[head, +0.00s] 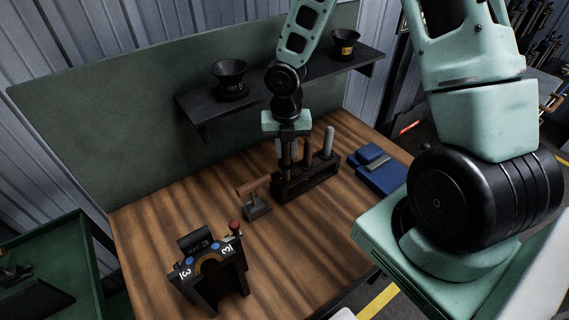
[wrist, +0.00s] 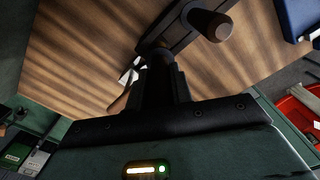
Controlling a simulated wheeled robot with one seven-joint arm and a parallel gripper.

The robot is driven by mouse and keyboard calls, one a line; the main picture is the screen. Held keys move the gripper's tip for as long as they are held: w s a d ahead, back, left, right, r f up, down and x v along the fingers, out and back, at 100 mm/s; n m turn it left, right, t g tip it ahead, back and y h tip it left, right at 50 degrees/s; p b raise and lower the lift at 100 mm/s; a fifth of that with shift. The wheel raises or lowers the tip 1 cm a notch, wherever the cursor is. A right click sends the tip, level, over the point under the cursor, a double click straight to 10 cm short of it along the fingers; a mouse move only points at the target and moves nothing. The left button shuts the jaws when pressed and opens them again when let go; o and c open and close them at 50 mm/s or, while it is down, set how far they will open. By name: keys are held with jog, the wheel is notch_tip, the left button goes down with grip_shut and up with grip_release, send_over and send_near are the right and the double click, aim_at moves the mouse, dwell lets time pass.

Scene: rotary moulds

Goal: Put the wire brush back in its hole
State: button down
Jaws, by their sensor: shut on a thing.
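A dark wooden rack (head: 312,181) stands on the bench in the head view. My gripper (head: 287,150) points down over its left end, shut on the wire brush (head: 286,160), whose brown upright handle shows below the fingers. The brush's lower end meets the rack in the picture; I cannot tell whether it is inside a hole or just above or behind it. In the wrist view my gripper (wrist: 162,72) is close to the rack (wrist: 184,32), and the fingers hide most of the brush.
A brown handle (head: 307,153) and a grey handle (head: 328,143) stand in the rack. A wooden-handled tool (head: 256,207) sits left of it, a blue box (head: 381,176) right. A black mould (head: 212,277) stands in front. A shelf (head: 262,92) with black cups hangs behind.

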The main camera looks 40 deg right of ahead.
aim_at(286, 163)
jog(key=shift+f, duration=2.3)
jog(key=shift+f+b, duration=0.3)
jog(key=shift+f, duration=0.15)
jog(key=c, duration=1.2)
grip_release()
jog(key=shift+r, duration=0.1)
jog(key=shift+c, duration=0.2)
